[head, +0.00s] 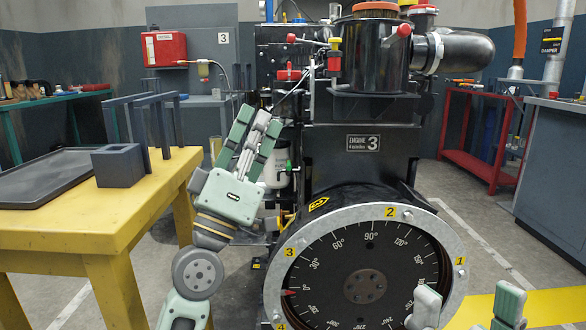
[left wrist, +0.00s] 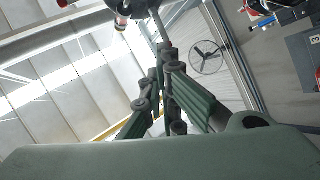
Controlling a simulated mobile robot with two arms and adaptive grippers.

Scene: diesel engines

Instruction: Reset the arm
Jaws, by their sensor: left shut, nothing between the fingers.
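My left arm comes up from the bottom of the head view, between the yellow table and the engine. Its green and grey gripper (head: 258,122) points upward in front of the left side of the engine (head: 361,170), shut and empty. I cannot tell whether it touches anything there. In the left wrist view the fingers (left wrist: 165,85) are together with nothing between them, against the ceiling and wall. My right gripper (head: 467,302) shows only its two fingertips at the bottom right, spread well apart and empty, before the engine's dial. The rest of the right arm is out of view.
The yellow table (head: 95,222) at left bears a dark tray (head: 40,180) and a grey rack (head: 120,165). The engine's large degree dial (head: 365,285) fills the lower middle. A red cart (head: 462,155) and a grey counter (head: 555,180) stand at right. Open floor lies between.

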